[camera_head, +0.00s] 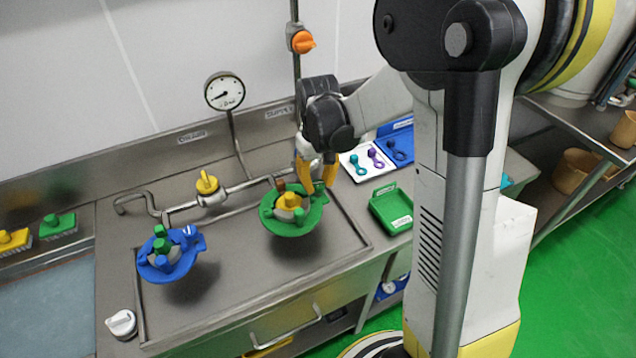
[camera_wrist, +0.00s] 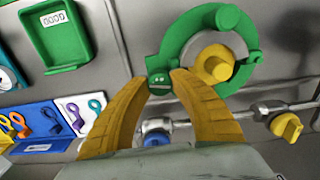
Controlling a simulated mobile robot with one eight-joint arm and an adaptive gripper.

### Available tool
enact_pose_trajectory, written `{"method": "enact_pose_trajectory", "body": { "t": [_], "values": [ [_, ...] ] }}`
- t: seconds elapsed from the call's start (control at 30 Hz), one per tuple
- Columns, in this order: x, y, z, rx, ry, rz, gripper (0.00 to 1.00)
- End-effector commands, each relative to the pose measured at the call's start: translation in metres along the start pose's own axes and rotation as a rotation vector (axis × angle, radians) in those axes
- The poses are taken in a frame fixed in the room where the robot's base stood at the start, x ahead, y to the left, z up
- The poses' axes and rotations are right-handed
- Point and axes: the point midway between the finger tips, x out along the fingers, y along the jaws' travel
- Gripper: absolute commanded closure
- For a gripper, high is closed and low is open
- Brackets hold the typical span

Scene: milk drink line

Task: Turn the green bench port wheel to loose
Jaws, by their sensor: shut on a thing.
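The green wheel (camera_head: 276,227) is a ring with a yellow centre piece, over the steel bench right of the blue wheel; it also shows in the wrist view (camera_wrist: 176,43). My gripper (camera_head: 317,181) comes down at its back right side. In the wrist view my yellow fingers (camera_wrist: 163,80) are shut on a small green knob (camera_wrist: 160,87) at the wheel's rim, one finger on each side. Any loose or tight marking on the wheel is too small to read.
The blue wheel (camera_head: 160,272) stands to the left. A yellow valve handle (camera_head: 207,183) sits on the pipe behind. A pressure gauge (camera_head: 225,92) rises at the back. A green tray (camera_head: 391,208) and a blue board (camera_head: 397,146) lie to the right.

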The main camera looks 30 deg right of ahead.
Motion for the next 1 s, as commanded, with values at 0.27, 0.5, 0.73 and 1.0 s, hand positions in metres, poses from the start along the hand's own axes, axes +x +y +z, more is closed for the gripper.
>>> {"method": "enact_pose_trajectory", "body": {
  "t": [0.27,0.5,0.73,1.0],
  "values": [
    [0.0003,-0.0002,0.0001,-0.262,0.000,0.000,1.00],
    [0.0003,-0.0003,0.0002,-0.476,0.000,0.000,1.00],
    [0.0002,-0.0004,0.0002,-0.638,0.000,0.000,1.00],
    [0.0001,-0.0005,0.0003,-0.748,0.000,0.000,1.00]
  ]
}}
